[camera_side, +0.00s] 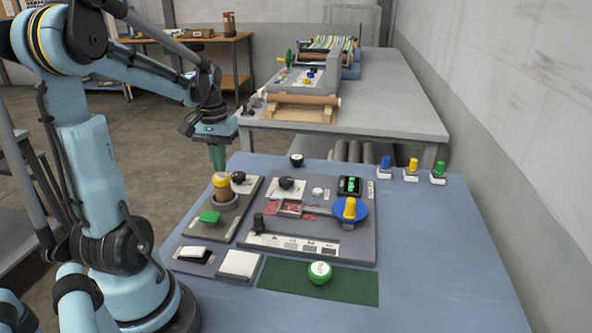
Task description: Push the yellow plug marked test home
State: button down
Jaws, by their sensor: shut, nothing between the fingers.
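Several yellow pieces show in the side view, and I cannot read the word test on any of them. One yellow plug (411,164) stands upright on a small white base at the back right of the table, between a blue plug (385,162) and a green plug (438,167). A yellow knob (349,208) stands on a blue disc (362,215) on the main panel. A yellow-topped brown cylinder (221,183) stands on the left panel. My gripper (217,167), with green fingers, is shut and empty, pointing down just above this cylinder; I cannot tell whether they touch.
The main grey panel (365,249) carries black knobs and a lever. A green mat (346,289) with a round green-and-white button (319,272) lies in front. White pads (239,264) are at front left. The blue table (450,260) is clear at right.

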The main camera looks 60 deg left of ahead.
jog(key=shift+f, duration=0.95)
dwell(0.5)
jog(key=shift+r, duration=3.55)
jog(key=w+d+f+m+t, duration=0.1)
jog(key=w+d+m+t, duration=0.1)
jog(key=d, duration=1)
jog(key=w+d+f+m+t, duration=0.1)
jog(key=w+d+m+t, duration=0.2)
jog(key=d, duration=1)
jog(key=m+t, duration=0.2)
jog(key=m, duration=0.2)
jog(key=shift+f, duration=0.3)
